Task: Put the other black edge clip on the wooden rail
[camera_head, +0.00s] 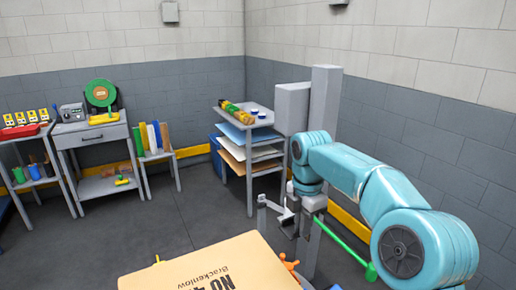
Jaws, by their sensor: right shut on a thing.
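My right arm reaches in from the lower right, and its gripper (291,222) points down beyond the far right edge of the tan printed board. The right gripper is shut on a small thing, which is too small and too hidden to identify. I cannot make out a black edge clip or a wooden rail for certain. My left gripper is not in view.
The tan board (215,264) fills the bottom middle. A green rod (343,245) slants beside my right gripper, with a grey post behind. An orange item (289,264) sits at the board's right edge. A shelved cart (247,128) and benches (92,133) stand farther back; open floor lies between.

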